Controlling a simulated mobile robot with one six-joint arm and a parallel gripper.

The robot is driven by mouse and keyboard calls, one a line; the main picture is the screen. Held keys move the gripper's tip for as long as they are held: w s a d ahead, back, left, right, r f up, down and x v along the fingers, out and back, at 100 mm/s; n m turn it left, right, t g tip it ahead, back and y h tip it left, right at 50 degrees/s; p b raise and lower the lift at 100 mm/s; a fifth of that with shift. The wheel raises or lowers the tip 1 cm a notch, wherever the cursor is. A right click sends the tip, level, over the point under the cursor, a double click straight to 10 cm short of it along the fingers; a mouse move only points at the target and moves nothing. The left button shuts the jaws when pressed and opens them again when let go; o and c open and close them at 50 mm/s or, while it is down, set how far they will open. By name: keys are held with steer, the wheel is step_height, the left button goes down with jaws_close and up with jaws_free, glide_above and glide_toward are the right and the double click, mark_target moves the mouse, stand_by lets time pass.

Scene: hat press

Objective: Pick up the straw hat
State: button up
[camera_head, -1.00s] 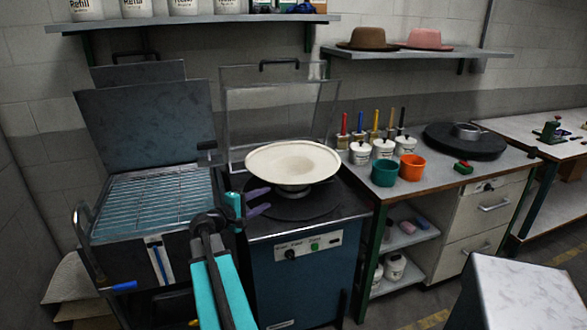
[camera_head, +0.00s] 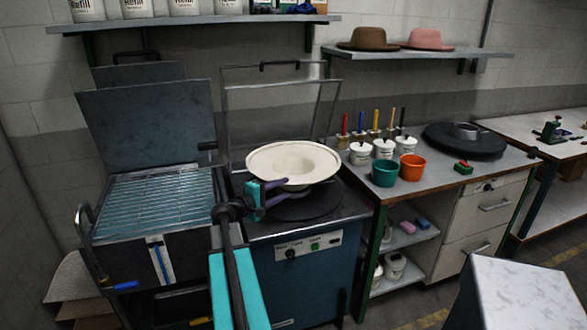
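A pale cream hat (camera_head: 292,160), which looks like the straw hat, lies with its wide brim up and its crown down on the round dark plate of the blue press (camera_head: 300,250). My gripper (camera_head: 284,193) is at the front-left of the hat, just below the near edge of the brim. Its two purple fingers are apart, with a gap between them. The upper fingertip overlaps the brim's lower edge in the picture. I cannot tell whether it touches the hat.
A clear hinged guard (camera_head: 281,112) stands raised behind the hat. An open machine with a wire rack (camera_head: 160,200) is close on the left. Green (camera_head: 384,173) and orange cups (camera_head: 411,167) stand on the right bench. Brown (camera_head: 368,38) and pink hats (camera_head: 425,39) sit on a shelf.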

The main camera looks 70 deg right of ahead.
mark_target(289, 186)
steer(key=x, duration=0.3)
steer(key=shift+s+d+p, duration=0.1)
steer(key=shift+d+p, duration=0.25)
steer(key=shift+d, duration=0.05)
steer(key=shift+s+d+f, duration=0.15)
steer(key=shift+s+d, duration=0.1)
steer(key=shift+d, duration=0.2)
steer(key=shift+d, duration=0.1)
steer(key=shift+p+x, duration=1.1)
steer(key=shift+x, duration=1.45)
steer(key=shift+s+f, duration=0.1)
jaws_close()
